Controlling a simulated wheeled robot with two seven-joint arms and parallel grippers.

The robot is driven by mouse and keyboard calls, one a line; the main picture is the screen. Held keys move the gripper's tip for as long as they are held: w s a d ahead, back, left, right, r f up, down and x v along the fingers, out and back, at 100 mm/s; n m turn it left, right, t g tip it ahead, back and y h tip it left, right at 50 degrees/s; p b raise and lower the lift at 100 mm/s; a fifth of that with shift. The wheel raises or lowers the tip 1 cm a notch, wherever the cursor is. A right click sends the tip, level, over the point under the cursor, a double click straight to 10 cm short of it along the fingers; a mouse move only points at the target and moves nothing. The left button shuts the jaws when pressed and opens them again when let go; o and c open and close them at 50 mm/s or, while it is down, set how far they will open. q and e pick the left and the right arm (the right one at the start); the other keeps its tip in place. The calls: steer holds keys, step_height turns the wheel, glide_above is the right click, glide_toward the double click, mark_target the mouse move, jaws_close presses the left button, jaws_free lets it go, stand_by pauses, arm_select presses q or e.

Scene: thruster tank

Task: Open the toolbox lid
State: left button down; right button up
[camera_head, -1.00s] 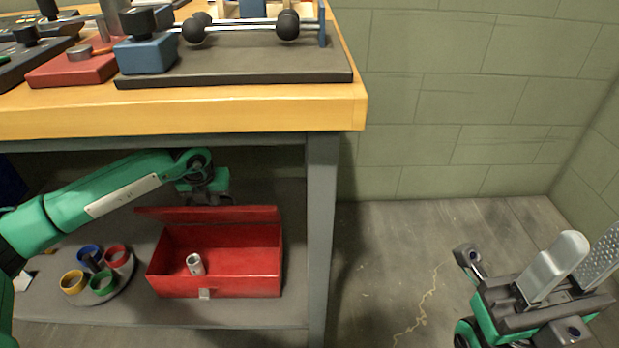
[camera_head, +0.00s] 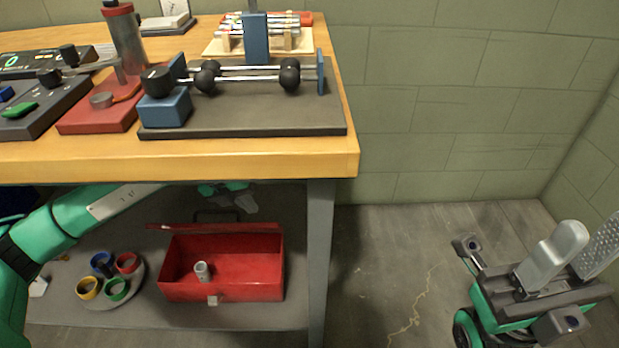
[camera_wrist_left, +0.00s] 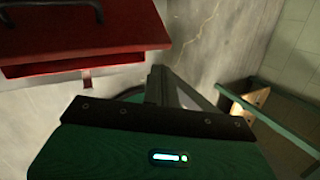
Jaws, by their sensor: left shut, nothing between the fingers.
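The red toolbox (camera_head: 222,290) sits on the lower shelf with its inside in plain view and a small grey cylinder (camera_head: 202,271) in it. Its lid (camera_head: 185,228) is raised and leans at the back edge, seen nearly edge-on. A dark handle (camera_head: 212,214) shows behind the lid. In the left wrist view the lid (camera_wrist_left: 75,28) and its handle (camera_wrist_left: 80,10) fill the upper left. My left gripper (camera_head: 245,206) is shut and empty, under the tabletop behind the lid; whether it touches the lid is unclear.
The bench top (camera_head: 250,160) overhangs the shelf, and a grey leg (camera_head: 319,250) stands right of the toolbox. A round tray (camera_head: 128,292) with several coloured rings is to the left. Floor between is clear.

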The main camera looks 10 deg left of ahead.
arm_select(q)
steer(key=d+r+n+h+p, duration=0.1)
steer(key=d+r+h+p, duration=0.2)
steer(key=d, duration=0.4)
steer(key=d+r+n+t+h+p, duration=0.1)
steer(key=d+r+h+p, duration=0.3)
steer(key=d+h, duration=0.3)
steer(key=shift+r, duration=0.35)
